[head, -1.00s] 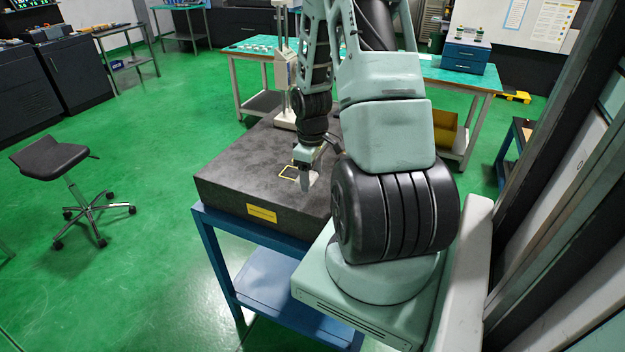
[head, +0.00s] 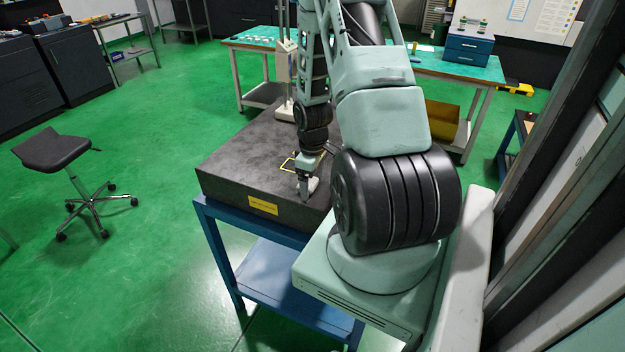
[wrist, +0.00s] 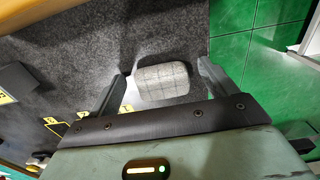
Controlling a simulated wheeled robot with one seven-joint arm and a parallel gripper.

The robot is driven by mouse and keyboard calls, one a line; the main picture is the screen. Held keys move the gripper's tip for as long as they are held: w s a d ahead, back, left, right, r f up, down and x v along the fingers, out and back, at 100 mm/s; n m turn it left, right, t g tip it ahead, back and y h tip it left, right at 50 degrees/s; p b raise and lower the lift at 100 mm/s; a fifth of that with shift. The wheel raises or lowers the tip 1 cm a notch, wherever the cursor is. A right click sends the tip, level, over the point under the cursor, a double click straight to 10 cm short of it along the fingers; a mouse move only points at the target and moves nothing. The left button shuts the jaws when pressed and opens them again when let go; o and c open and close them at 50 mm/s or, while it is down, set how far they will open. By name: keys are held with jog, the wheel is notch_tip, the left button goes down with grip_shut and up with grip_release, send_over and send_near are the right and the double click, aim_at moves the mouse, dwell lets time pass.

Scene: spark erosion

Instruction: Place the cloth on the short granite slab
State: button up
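The cloth (wrist: 162,82) is a small grey checked pad. In the wrist view it lies between my two fingers, with a gap showing on each side. It appears to be on or just above the dark granite slab (head: 235,165), near the slab's edge. My gripper (wrist: 163,82) is open around the cloth. In the head view my gripper (head: 307,190) points down at the slab's front part, close to its surface; the cloth is hard to make out there.
The slab rests on a blue stand (head: 265,275) and has a yellow label (head: 263,205) on its front. A pale column (head: 286,75) stands at its back. A stool (head: 55,150) stands at left on open green floor. A green-topped bench (head: 460,68) is behind.

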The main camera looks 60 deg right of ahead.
aim_at(313, 182)
notch_tip(313, 182, up, 12)
jog(key=b, duration=0.2)
jog(key=w+a+r+n, duration=0.1)
jog(key=w+a+r, duration=0.1)
jog(key=a, duration=0.6)
jog(key=w+a+r+n, duration=0.1)
jog(key=w+a+r, duration=0.1)
jog(key=a, duration=0.6)
jog(key=w+a+r+n, duration=0.1)
jog(key=w+a+r, duration=0.15)
jog(key=a, duration=0.65)
jog(key=s+a+r+n, duration=0.1)
jog(key=s+a+n, duration=0.1)
jog(key=s+a, duration=0.5)
jog(key=s+a+r+n, duration=0.1)
jog(key=s+a, duration=0.7)
jog(key=a, duration=0.5)
jog(key=shift+a+r+n+y, duration=0.2)
jog(key=shift+a+n+y, duration=0.1)
jog(key=shift+n, duration=0.1)
